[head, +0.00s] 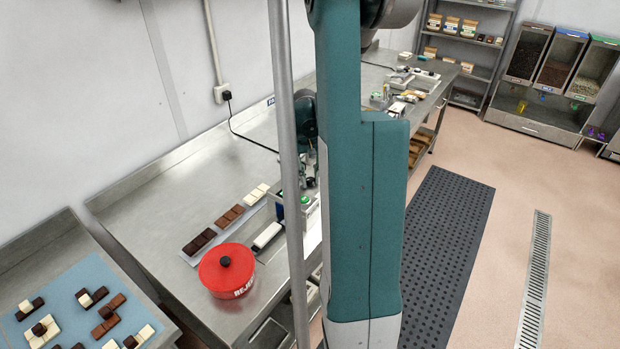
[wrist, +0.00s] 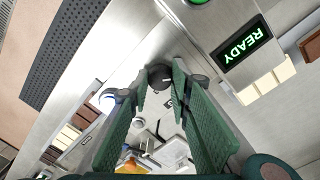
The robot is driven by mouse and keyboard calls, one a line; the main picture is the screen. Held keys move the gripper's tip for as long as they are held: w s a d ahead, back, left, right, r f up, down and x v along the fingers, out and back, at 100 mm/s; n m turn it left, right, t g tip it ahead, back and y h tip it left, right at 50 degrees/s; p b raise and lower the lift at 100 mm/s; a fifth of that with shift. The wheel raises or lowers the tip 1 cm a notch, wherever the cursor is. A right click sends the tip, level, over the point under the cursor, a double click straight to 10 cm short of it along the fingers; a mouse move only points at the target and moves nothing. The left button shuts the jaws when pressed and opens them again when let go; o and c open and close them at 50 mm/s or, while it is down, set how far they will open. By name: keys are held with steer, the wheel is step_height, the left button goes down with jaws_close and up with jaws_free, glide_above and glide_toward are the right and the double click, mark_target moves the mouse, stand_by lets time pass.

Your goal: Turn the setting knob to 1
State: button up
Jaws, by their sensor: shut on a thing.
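The setting knob (wrist: 157,73) is a small dark round knob on a metal panel, in the upper middle of the wrist view. A short white mark shows on it, but I cannot read any number around it. My gripper (wrist: 161,84) has its two green fingers on either side of the knob, shut on it. In the head view my arm hides most of the machine, the knob and my gripper.
A red reject tub (head: 222,279) with a black lid handle stands on the steel table (head: 150,211) beside dark, brown and white chocolate bars (head: 229,216). A green button (wrist: 198,2) is above the knob in the wrist view.

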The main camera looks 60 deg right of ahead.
mark_target(308, 179)
stand_by(0.3)
steer(key=o, duration=0.9)
steer(key=shift+w+a+r, duration=0.1)
steer(key=shift+w+r, duration=0.05)
steer(key=shift+r, duration=2.85)
steer(key=shift+w+a+r, duration=0.1)
steer(key=shift+r, duration=2.9)
